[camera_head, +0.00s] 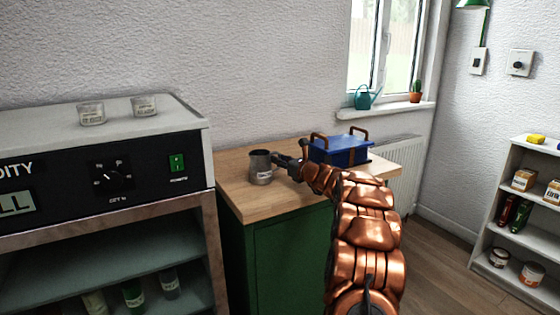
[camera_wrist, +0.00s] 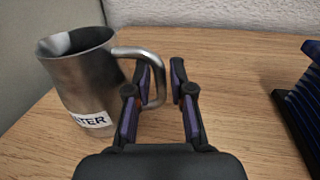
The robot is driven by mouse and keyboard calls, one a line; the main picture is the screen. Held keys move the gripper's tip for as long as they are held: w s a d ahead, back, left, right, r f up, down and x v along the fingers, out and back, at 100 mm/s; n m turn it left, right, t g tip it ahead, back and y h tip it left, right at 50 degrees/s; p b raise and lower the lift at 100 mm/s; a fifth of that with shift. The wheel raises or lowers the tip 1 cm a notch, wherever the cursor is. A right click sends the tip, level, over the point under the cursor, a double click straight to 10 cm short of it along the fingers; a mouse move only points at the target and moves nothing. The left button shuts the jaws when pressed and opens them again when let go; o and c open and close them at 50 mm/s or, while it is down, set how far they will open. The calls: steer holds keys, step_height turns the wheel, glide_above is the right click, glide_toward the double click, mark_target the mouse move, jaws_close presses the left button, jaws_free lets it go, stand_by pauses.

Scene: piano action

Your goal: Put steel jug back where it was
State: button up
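The steel jug (camera_head: 261,169) stands upright on the wooden top (camera_head: 237,196) of a green cabinet. In the wrist view the jug (camera_wrist: 82,75) is at the left, with a white label ending in "TER" and its handle (camera_wrist: 158,72) towards the right. My gripper (camera_head: 283,160) is at the handle side of the jug. In the wrist view my gripper (camera_wrist: 163,75) is open, with its two fingers on either side of the handle's outer bar. A gap shows between the handle and the right finger. The left finger is close to the handle; I cannot tell if it touches.
A blue box-like thing (camera_head: 341,151) with brown handles sits to the right on the same top. A grey humidity cabinet (camera_head: 125,154) with two tins on it stands at the left. The wall is close behind. The wood in front of the jug is clear.

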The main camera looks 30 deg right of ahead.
steer(key=shift+o, duration=0.8)
steer(key=shift+r, duration=0.15)
steer(key=s, duration=0.4)
steer(key=s+d, duration=0.1)
steer(key=s, duration=0.7)
steer(key=shift+d, duration=0.25)
